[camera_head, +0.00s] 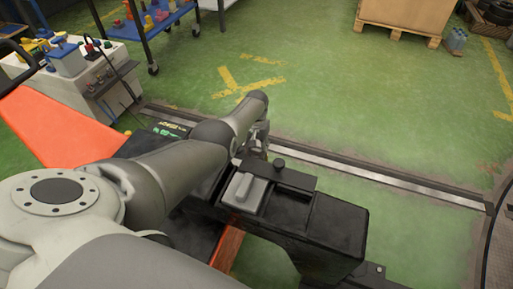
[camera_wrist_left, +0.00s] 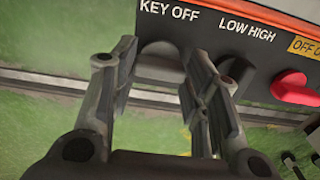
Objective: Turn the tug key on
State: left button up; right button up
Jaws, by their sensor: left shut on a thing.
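The tug's dark control panel (camera_wrist_left: 262,58) shows in the wrist view, with the labels KEY OFF and LOW HIGH. The tug key (camera_wrist_left: 160,50), a grey rounded piece, sits below the KEY OFF label. My left gripper (camera_wrist_left: 162,58) has one finger on each side of the key and is shut on it; the fingers partly cover it. In the head view my left gripper (camera_head: 262,140) is mostly hidden beyond the arm, and the key cannot be seen there. My right gripper is in neither view.
A black console (camera_head: 335,225) stands beside my arm. A white cabinet (camera_head: 70,95) stands at left.

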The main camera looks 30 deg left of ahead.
pick_arm(q)
jog(key=o, duration=1)
jog(key=shift+r, duration=0.1)
jog(key=shift+w+r, duration=0.1)
jog(key=shift+r, duration=0.5)
notch_tip(320, 180, up, 11)
jog(key=shift+f, duration=0.2)
jog(key=shift+r, duration=0.1)
